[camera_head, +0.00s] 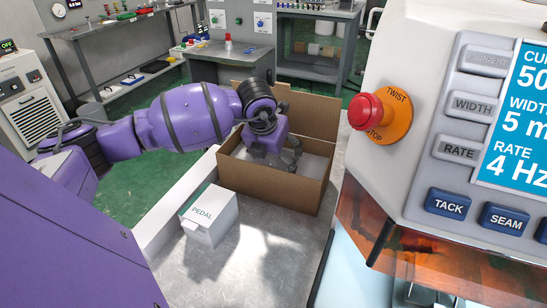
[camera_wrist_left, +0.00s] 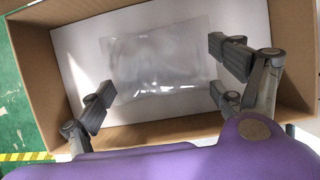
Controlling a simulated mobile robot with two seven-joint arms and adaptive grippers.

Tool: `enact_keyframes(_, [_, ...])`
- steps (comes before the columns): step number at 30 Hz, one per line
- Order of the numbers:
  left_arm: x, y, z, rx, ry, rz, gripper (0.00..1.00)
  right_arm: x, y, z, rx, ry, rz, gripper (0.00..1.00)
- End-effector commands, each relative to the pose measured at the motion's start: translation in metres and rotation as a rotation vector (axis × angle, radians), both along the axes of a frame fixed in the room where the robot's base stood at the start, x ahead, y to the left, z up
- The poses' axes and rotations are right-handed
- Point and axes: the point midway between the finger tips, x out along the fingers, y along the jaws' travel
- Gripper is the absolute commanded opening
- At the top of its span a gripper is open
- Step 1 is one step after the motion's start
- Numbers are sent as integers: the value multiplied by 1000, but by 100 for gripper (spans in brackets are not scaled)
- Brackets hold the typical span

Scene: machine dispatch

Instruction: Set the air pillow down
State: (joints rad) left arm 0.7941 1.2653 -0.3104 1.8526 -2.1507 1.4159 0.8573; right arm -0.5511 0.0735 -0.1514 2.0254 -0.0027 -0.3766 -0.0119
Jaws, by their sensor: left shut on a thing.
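The air pillow (camera_wrist_left: 158,62) is a clear, glossy plastic cushion. In the wrist view it lies between the fingers of my left gripper (camera_wrist_left: 163,90), over the pale floor of an open cardboard box (camera_wrist_left: 305,45). The gripper is shut on the pillow, its fingers spread to the pillow's width. In the head view my left gripper (camera_head: 281,158) reaches down inside the cardboard box (camera_head: 268,190), and the pillow cannot be made out there. Whether the pillow touches the box floor cannot be told. My right gripper is not in view.
The box stands on a grey metal table (camera_head: 250,262) with its back flap raised. A white pedal box (camera_head: 209,215) stands at its front left. A machine panel (camera_head: 440,110) with a red stop button (camera_head: 368,111) is close on the right.

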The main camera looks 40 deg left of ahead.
Motion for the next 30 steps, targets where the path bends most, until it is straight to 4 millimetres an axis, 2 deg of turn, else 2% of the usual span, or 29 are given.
enact_keyframes(4, [0,0,-4,0,1,0,73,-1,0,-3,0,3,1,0])
enact_keyframes(5, [0,0,-3,0,1,0,89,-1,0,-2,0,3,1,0])
enact_keyframes(8, [0,0,-3,0,1,0,100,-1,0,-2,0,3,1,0])
enact_keyframes(18, [0,0,-2,0,0,0,100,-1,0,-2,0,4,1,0])
enact_keyframes(22, [-2,0,6,1,-1,0,100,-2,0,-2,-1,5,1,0])
enact_keyframes(26, [-9,-2,26,2,-2,-1,100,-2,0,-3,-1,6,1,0])
enact_keyframes(30, [-21,-5,54,4,-2,-2,100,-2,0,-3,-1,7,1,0])
